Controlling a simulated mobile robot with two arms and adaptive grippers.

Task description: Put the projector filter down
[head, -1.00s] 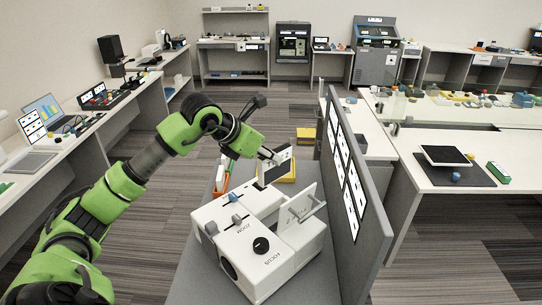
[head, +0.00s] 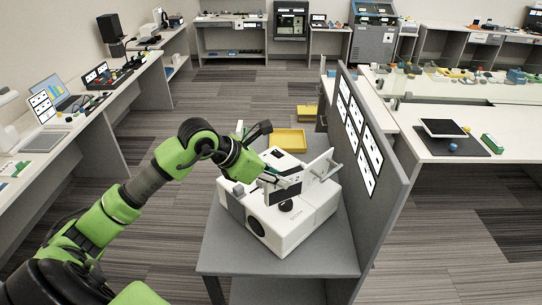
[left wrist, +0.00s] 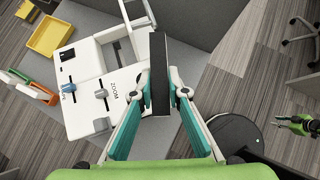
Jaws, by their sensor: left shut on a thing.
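My left gripper (head: 277,181) is shut on the projector filter (head: 284,190), a dark flat plate with a pale edge. It holds the filter above the white projector (head: 287,236). In the left wrist view the filter (left wrist: 159,75) stands edge-on between the teal fingers, beside the projector's ZOOM panel (left wrist: 118,84). The projector has an upright open flap (head: 323,163) to the right of the filter. I cannot tell whether the filter touches the projector. The filter hides part of the projector's top.
The projector stands on a grey table (head: 225,250) with a tall grey partition (head: 385,160) along its right side. A yellow tray (head: 288,138) lies behind the projector. In the left wrist view, an orange holder (left wrist: 40,92) stands beside the projector. The table's front strip is bare.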

